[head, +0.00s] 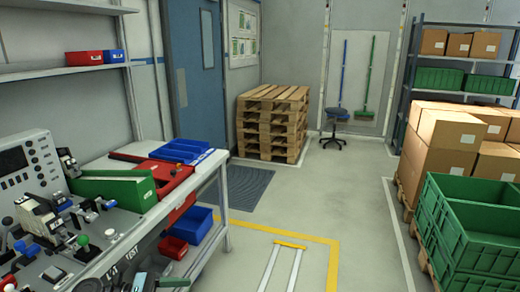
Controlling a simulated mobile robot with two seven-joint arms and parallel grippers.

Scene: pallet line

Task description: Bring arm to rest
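Neither of my grippers can be made out in the head view, and no arm of mine is clearly in view. The task names no object besides the arm. A workbench (212,172) stands along the left side. On it are a grey control panel (28,168), a test fixture (40,218) with dark and pale parts, a green bin (118,188), a red tray (172,178) and blue trays (180,150).
Stacked wooden pallets (272,125) stand by the back wall, near a stool (333,122). Green crates (465,232) and cardboard boxes (440,150) are stacked at right. A blue bin (192,224) sits under the bench. The middle floor (345,205) is clear, with yellow marking.

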